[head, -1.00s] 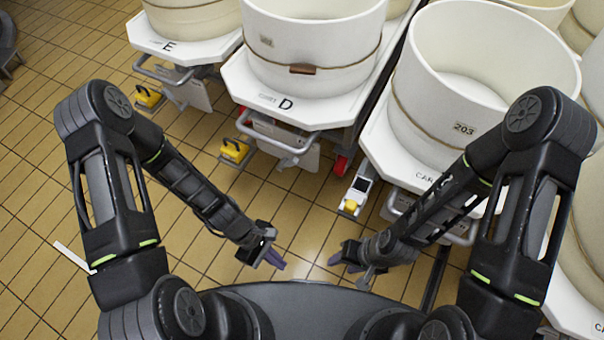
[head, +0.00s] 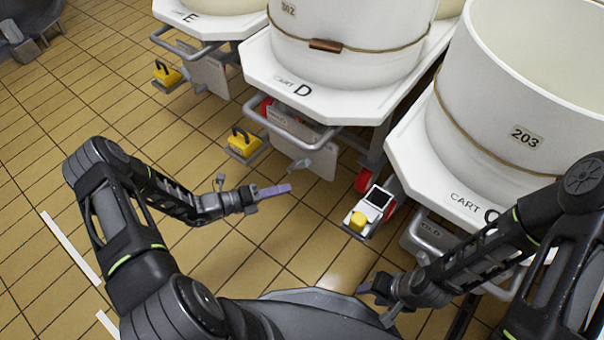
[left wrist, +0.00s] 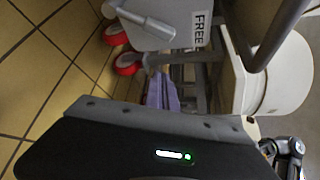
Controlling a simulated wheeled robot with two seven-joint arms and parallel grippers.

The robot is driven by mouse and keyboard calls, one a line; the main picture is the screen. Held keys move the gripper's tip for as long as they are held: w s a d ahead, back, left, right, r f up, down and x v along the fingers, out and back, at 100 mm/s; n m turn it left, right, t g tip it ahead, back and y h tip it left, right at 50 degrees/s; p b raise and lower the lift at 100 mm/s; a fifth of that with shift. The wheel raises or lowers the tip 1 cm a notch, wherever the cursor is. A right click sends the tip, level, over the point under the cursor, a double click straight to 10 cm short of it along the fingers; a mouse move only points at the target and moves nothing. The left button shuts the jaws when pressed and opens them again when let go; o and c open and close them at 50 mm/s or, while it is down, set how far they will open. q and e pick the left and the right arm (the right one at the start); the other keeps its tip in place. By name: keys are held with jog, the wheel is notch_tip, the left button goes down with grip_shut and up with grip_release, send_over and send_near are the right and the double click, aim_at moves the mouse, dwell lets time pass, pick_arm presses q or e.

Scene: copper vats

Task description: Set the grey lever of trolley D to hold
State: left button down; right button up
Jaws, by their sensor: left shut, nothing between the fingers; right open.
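Trolley D (head: 262,62) is a white platform carrying a white vat, with a grey tubular handle (head: 275,128) in front. Below the handle hangs a grey panel (head: 322,160) with a small grey lever (head: 300,165). In the left wrist view the grey lever (left wrist: 145,20) lies across the panel near a label reading FREE (left wrist: 199,28). I cannot tell its exact setting. My left gripper (head: 288,189) is shut and empty, its purple fingers just below and in front of the panel, apart from the lever. My right gripper (head: 366,288) is open and empty, low near my base.
A yellow pedal (head: 243,143) sits low at the left of trolley D. Trolley E (head: 190,25) stands to the left, cart C (head: 450,190) to the right. Tiled floor (head: 70,130) is clear at left.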

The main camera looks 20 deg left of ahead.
aim_at(299, 165)
pick_arm(q)
jog(key=b+x, duration=0.3)
jog(key=x, duration=0.7)
jog(key=a, duration=0.1)
jog(key=w+a+r, duration=0.1)
jog(key=w+a+b, duration=0.1)
jog(key=shift+r, duration=0.3)
